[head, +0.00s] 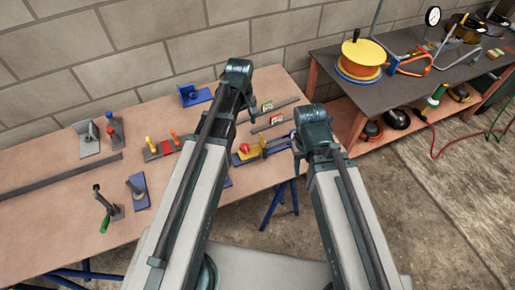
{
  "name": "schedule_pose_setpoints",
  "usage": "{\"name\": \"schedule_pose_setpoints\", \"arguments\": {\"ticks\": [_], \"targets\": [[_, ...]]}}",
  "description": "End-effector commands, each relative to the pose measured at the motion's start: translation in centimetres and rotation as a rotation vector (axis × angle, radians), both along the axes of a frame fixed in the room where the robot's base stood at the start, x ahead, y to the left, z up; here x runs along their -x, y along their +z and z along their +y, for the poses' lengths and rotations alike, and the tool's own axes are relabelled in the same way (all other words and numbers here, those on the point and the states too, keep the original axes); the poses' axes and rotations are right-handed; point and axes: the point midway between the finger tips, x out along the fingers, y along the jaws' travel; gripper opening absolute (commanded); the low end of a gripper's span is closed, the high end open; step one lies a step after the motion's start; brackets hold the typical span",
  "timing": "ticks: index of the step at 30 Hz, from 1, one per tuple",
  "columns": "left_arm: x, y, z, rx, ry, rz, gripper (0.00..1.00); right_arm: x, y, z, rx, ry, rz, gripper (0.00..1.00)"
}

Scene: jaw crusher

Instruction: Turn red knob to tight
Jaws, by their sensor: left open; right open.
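A red knob (244,148) sits on a yellow fixture (262,147) with a blue base, on the wooden workbench between my two arms. The knob is small here, and I cannot read any tight mark or its turn angle. My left arm crosses the bench left of the knob, and my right arm ends to its right. Dark joints show at the far ends of both arms, but no gripper fingers can be made out. Nothing is seen touching the knob. My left arm hides part of the bench beside the fixture.
The workbench (60,225) holds a blue bracket (194,95), a toggle clamp with a green handle (104,228) and several other clamps. A long grey bar (60,178) lies at left. A dark table (400,88) with an orange reel (362,53) stands at right. A block wall is behind.

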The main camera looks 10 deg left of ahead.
Motion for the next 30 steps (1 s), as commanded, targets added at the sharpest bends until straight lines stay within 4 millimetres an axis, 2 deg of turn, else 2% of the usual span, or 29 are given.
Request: {"name": "schedule_pose_setpoints", "arguments": {"ticks": [5,11,30], "targets": [[0.0,-0.3,0.0,0.000,0.000,0.000,0.82,0.0,-0.3,0.0,0.000,0.000,0.000,0.50],[0.1,-1.5,0.0,0.000,-0.002,0.000,0.82,0.0,-1.5,0.0,0.000,0.000,0.000,0.50],[0.1,-10.1,-0.1,0.000,-0.003,0.000,0.82,0.0,-10.1,0.0,0.000,0.000,0.000,0.50]]}}
